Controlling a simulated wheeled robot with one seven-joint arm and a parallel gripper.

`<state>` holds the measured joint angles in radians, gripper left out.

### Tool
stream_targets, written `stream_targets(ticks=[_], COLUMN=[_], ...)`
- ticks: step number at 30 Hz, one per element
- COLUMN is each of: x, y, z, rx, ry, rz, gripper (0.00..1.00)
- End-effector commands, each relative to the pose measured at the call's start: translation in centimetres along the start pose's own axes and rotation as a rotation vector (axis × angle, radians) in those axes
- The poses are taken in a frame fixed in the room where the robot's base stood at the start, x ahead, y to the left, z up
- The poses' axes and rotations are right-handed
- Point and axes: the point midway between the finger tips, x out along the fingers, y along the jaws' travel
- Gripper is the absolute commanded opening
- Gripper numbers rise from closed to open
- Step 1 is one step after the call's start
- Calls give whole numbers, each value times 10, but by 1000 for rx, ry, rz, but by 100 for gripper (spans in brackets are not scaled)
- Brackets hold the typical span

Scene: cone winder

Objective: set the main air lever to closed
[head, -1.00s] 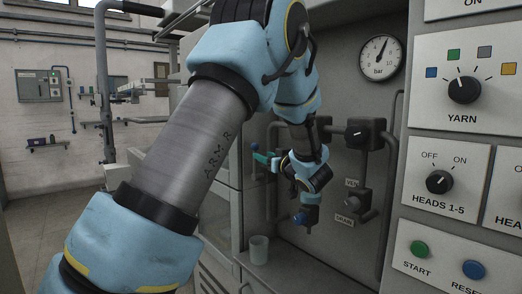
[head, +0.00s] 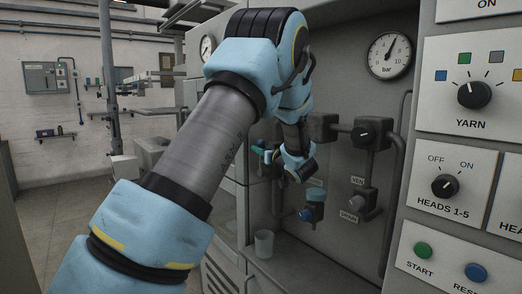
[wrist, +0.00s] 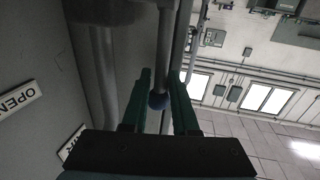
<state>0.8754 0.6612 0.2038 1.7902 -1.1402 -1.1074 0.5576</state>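The main air lever shows in the wrist view as a thin grey rod ending in a dark blue ball knob (wrist: 158,101). The knob appears between the two teal fingers of my gripper (wrist: 160,98). The fingers stand apart, and I cannot tell whether either touches the knob. An OPEN label (wrist: 18,101) is on the panel at the left. A second label (wrist: 72,143) is partly hidden by the gripper body. In the head view my gripper (head: 267,156) is at the pipework, left of the bar gauge, and the lever is mostly hidden there.
A pressure gauge (head: 390,55) is above the pipes. A black knob valve (head: 363,133), a grey vent or drain valve (head: 360,199) and a blue valve (head: 310,209) are close by. A cup (head: 263,244) stands on the ledge below. Control panels are at the right.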

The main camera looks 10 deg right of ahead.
Motion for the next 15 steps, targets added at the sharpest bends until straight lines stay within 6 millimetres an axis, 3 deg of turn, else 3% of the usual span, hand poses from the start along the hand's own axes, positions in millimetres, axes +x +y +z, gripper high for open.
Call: stream_targets(ticks=[1, 6, 15], x=[0, 0, 0], y=[0, 0, 0], z=[0, 0, -3], rx=[0, 0, -2], ry=[0, 1, 4], rz=[0, 0, 1], gripper=[20, 1, 0])
